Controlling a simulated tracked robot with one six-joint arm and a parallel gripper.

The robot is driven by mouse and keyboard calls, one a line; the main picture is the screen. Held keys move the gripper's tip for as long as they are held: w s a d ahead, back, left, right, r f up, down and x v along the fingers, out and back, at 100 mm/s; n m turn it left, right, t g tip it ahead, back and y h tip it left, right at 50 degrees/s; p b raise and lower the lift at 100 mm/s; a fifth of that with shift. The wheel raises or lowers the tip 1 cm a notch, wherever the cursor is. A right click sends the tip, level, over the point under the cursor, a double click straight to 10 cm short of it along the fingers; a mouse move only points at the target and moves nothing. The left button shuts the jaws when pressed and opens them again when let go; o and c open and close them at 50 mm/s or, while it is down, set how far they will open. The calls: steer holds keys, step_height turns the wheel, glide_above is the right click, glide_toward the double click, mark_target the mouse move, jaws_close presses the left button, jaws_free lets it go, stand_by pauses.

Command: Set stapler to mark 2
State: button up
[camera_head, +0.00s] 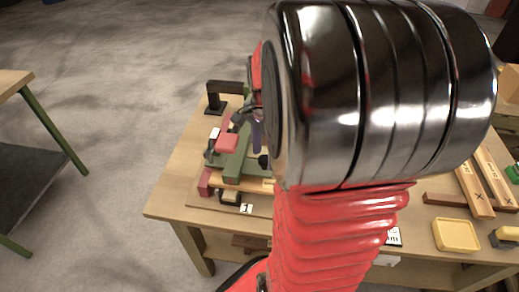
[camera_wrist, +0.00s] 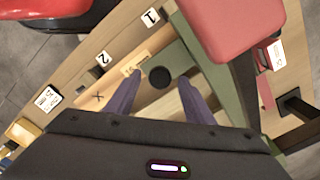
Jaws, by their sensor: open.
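My gripper (camera_wrist: 160,79) is open, its two purple fingers apart with nothing held between them. Below the fingertips lie a dark round spot and a green part. In the head view one purple finger (camera_head: 257,133) shows beside my arm, over the pile. I cannot surely tell which thing is the stapler. Mark card 2 (camera_wrist: 103,58) lies on the table in the wrist view, left of the fingertips, with nothing on it. My arm hides it in the head view. Mark card 1 (camera_head: 246,208) lies at the pile's front edge.
A pink block (camera_head: 227,143) sits on the green part (camera_head: 237,160) amid a crowded pile. A black stand (camera_head: 216,103) is behind. Wooden planks (camera_head: 474,190) and a yellow tray (camera_head: 457,235) are at right. A white card (camera_head: 393,237) lies near the front edge.

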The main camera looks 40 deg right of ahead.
steer(key=shift+f, duration=0.4)
jaws_close()
stand_by(0.4)
